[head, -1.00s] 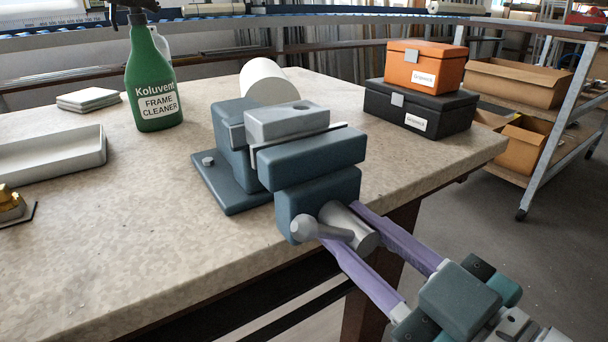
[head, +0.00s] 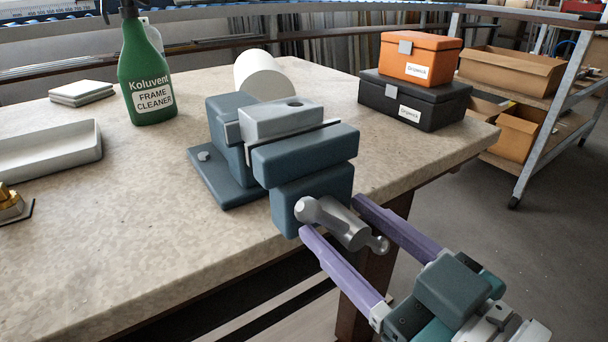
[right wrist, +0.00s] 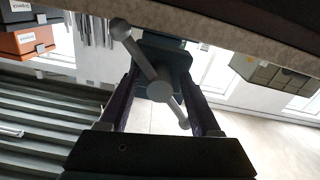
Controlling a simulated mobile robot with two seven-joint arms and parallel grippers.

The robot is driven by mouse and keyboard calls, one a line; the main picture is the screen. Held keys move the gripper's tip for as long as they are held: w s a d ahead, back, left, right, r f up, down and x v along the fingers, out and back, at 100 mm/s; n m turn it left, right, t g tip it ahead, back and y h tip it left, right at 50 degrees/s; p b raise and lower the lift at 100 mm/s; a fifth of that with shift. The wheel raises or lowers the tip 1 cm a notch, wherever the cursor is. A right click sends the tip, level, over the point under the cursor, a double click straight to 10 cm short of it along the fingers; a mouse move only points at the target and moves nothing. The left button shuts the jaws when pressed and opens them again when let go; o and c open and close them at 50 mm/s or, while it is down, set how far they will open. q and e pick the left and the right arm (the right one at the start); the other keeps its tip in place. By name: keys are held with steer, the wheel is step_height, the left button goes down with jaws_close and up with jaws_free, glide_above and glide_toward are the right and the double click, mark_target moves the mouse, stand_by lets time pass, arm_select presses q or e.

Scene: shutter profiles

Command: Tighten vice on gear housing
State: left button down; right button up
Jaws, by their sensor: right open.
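The blue-grey vice (head: 305,155) stands on the bench near its front edge. The gear housing, a light grey block (head: 282,121) with a hole in its top, sits between the jaws. The vice handle (head: 342,223) is a grey bar with ball ends through a round screw head, slanting down to the right. It also shows in the right wrist view (right wrist: 147,62), slanting across the screw head. My right gripper (head: 331,214) is open, its purple fingers on either side of the screw head, with visible gaps. My left gripper is not in view.
A green spray bottle (head: 147,75), a white tray (head: 50,152) and a white cylinder (head: 264,76) are on the bench (head: 130,215). An orange box (head: 416,58) sits on a black box (head: 414,101) at the right. A shelf trolley (head: 545,130) stands beyond.

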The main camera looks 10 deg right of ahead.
steer(key=v, duration=1)
steer(key=shift+p, duration=0.35)
